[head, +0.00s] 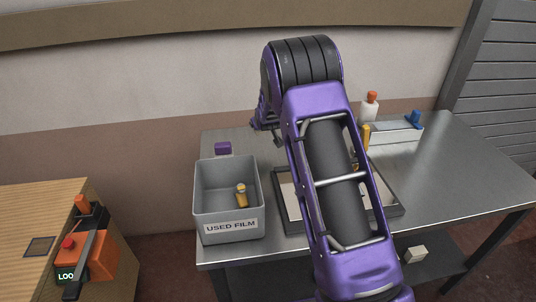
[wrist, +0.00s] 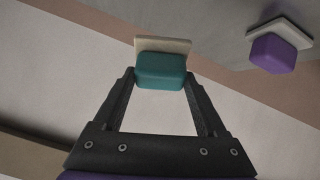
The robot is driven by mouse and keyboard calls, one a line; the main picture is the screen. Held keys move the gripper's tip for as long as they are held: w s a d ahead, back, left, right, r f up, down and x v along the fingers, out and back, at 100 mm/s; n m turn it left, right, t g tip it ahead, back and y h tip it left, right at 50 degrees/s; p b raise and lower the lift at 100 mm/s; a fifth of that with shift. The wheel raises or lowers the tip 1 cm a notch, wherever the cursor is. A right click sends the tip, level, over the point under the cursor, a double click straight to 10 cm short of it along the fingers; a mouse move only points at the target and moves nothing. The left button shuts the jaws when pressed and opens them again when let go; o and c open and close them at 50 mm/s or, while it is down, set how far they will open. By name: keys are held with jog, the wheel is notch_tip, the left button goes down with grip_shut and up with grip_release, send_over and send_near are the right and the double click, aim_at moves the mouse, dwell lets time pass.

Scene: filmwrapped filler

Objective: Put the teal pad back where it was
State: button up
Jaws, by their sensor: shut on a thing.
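In the wrist view the teal pad (wrist: 161,70) sits between the fingertips of my gripper (wrist: 160,80), which is shut on it. A flat cream piece (wrist: 163,44) shows against the pad's far side. The pad is held up, with wall behind it in this view. In the head view my purple arm hides the teal pad, and the gripper's fingers cannot be made out. A purple pad (wrist: 277,53) on a similar cream piece is at the upper right of the wrist view, apart from my gripper. A purple block (head: 222,148) shows at the table's back left in the head view.
A grey bin labelled USED FILM (head: 230,224) holds a small yellow thing (head: 241,195). A dark-rimmed tray (head: 289,226) lies partly behind my arm. A white-and-orange bottle (head: 370,104) and a white rack (head: 397,135) stand behind. The metal table's right side (head: 460,170) is clear.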

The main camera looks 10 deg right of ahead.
jog(key=shift+w+d+m+g, duration=0.1)
jog(key=shift+w+m+g, duration=0.15)
jog(key=shift+g, duration=0.35)
jog(key=shift+w+d+m+g, duration=0.1)
jog(key=shift+m+g, duration=0.15)
jog(key=shift+g, duration=0.35)
jog(key=shift+s+d+m+g, duration=0.15)
jog(key=shift+m+g, duration=0.15)
jog(key=shift+g, duration=0.3)
jog(key=shift+s+d+r+m+g, duration=0.25)
jog(key=shift+s+r+m+g, duration=0.15)
jog(key=shift+g, duration=0.4)
jog(key=shift+m+g, duration=0.5)
jog(key=shift+g, duration=0.3)
jog(key=f, duration=0.2)
jog(key=s+f, duration=0.1)
jog(key=f, duration=0.2)
jog(key=s+f, duration=0.1)
jog(key=f, duration=0.2)
jog(key=shift+d+f, duration=0.1)
jog(key=shift+d, duration=0.2)
jog(key=shift+f, duration=0.3)
jog(key=shift+c, duration=0.6)
jog(key=o, duration=1.2)
jog(key=shift+o, duration=0.2)
